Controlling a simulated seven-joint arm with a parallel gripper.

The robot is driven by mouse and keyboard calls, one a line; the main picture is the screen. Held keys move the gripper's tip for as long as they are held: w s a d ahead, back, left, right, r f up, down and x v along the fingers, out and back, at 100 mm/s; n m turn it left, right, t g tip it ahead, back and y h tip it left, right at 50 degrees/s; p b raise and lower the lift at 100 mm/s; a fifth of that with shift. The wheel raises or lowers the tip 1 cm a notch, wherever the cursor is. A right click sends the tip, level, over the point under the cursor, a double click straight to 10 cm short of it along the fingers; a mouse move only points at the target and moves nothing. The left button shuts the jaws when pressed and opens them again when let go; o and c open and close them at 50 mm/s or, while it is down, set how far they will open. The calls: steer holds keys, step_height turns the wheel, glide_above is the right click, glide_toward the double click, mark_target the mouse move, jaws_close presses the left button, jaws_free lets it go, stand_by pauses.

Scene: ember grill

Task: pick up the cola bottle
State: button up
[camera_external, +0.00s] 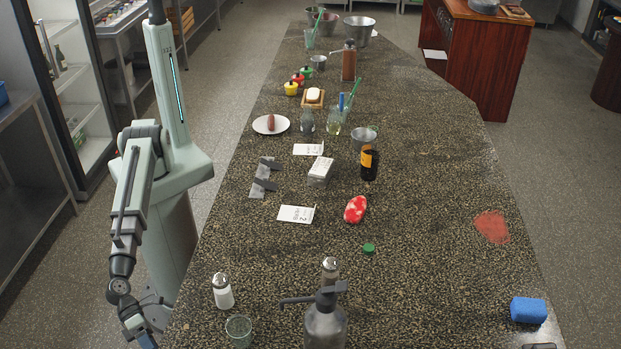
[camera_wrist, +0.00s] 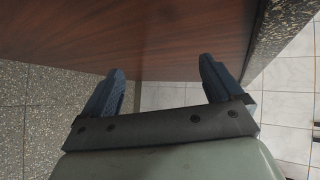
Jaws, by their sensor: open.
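The cola bottle (camera_external: 369,163) is a dark bottle with an orange-yellow label. It stands upright on the speckled counter (camera_external: 420,240), right of the middle in the external view, just in front of a small metal cup (camera_external: 363,138). My gripper (camera_wrist: 160,82) is open and empty in the wrist view, its two blue fingers wide apart, facing a brown wooden panel. In the external view my arm hangs down at the left side of the counter, low and far from the bottle. The bottle does not show in the wrist view.
Shakers (camera_external: 222,291), a glass (camera_external: 238,331) and a pump bottle (camera_external: 325,322) stand at the near end.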

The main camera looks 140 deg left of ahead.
step_height(320, 180, up, 31)
steer(key=w+a+m+t+y, duration=0.1)
steer(key=w+a+t+y, duration=0.15)
steer(key=t, duration=0.35)
steer(key=w+a+r+y, duration=0.1)
steer(key=a+y, duration=0.1)
steer(key=a, duration=0.4)
steer(key=w+a+r+g+y, duration=0.1)
steer(key=a+y, duration=0.2)
steer(key=a, duration=0.4)
steer(key=w+a+r+n+g+y, duration=0.1)
steer(key=w+a+y, duration=0.1)
steer(key=a, duration=0.5)
steer(key=shift+y, duration=0.55)
steer(key=a+f+g+y, duration=0.3)
steer(key=a+g+y, duration=0.25)
steer(key=a, duration=1.45)
steer(key=n+g+y, duration=0.2)
steer(key=g, duration=1)
glide_toward(364, 152)
steer(key=a, duration=0.1)
steer(key=shift+h, duration=0.25)
steer(key=a, duration=0.8)
steer(key=shift+s+a+r, duration=0.15)
steer(key=shift+a+r, duration=0.05)
steer(key=shift+a+f, duration=0.15)
steer(key=shift+a, duration=2.45)
